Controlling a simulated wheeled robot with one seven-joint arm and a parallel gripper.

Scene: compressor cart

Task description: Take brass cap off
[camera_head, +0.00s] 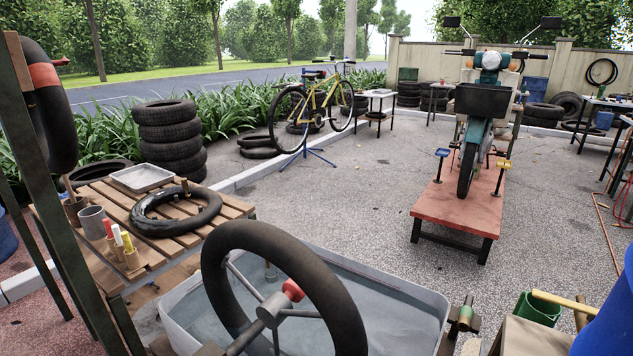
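No part is clear enough for me to name it the brass cap with certainty. A black inner tube (176,222) lies on the slatted wooden table (235,207) at left. A small brass-coloured upright piece (186,187), perhaps a valve with its cap, stands at the tube's far side. It is too small to tell cap from stem. Another dark tube (345,300) stands upright in front, around a grey spoked hub (272,311) with a red knob (292,290). My gripper is not in view.
A water-filled tub (432,300) stands behind the upright tube. On the table are a grey tray (142,178), a grey cup (92,222) and coloured sticks in a wooden block (125,258). A motorbike (478,120) stands on a red platform (450,205). The paved middle is clear.

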